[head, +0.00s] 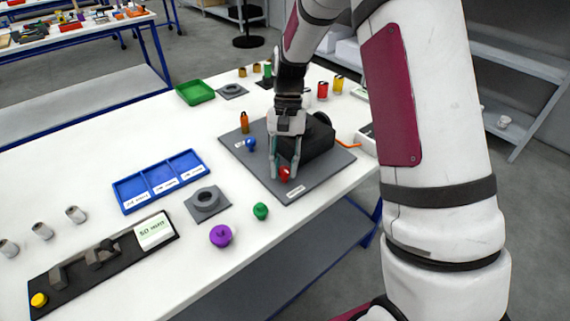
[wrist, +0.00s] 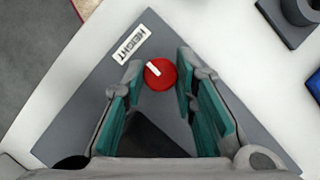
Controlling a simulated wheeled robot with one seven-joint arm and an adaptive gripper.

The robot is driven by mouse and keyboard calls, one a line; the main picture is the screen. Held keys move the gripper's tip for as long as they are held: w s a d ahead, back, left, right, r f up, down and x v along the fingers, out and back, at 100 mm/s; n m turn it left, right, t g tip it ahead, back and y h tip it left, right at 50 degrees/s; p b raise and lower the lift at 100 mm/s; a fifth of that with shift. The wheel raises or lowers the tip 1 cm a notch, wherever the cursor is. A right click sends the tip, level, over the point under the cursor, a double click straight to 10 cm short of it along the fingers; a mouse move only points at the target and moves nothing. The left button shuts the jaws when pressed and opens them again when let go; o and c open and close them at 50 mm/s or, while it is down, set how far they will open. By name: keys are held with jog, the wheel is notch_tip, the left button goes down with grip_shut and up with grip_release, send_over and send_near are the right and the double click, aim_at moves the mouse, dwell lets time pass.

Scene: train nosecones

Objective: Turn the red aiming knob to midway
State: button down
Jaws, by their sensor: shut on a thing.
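The red knob (head: 285,174) sits near the front corner of the grey base plate (head: 312,180), beside the black sloped body of the device (head: 308,145). In the wrist view the knob (wrist: 163,78) is round, with a white pointer mark running from its middle toward the upper left. A "HEIGHT" label (wrist: 132,44) lies beside it on the plate. My gripper (head: 284,170) points down over the knob. Its teal-padded fingers stand on either side, shut on the knob; the fingertips also show in the wrist view (wrist: 160,66).
A green knob (head: 260,211), a purple knob (head: 221,235) and a grey ring block (head: 207,202) stand close by. A blue tray (head: 129,209) lies to the left. My arm covers the right side.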

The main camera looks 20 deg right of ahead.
dwell(0.5)
jog(key=c, duration=1.6)
grip_release()
jog(key=v, duration=1.2)
jog(key=shift+a, duration=0.1)
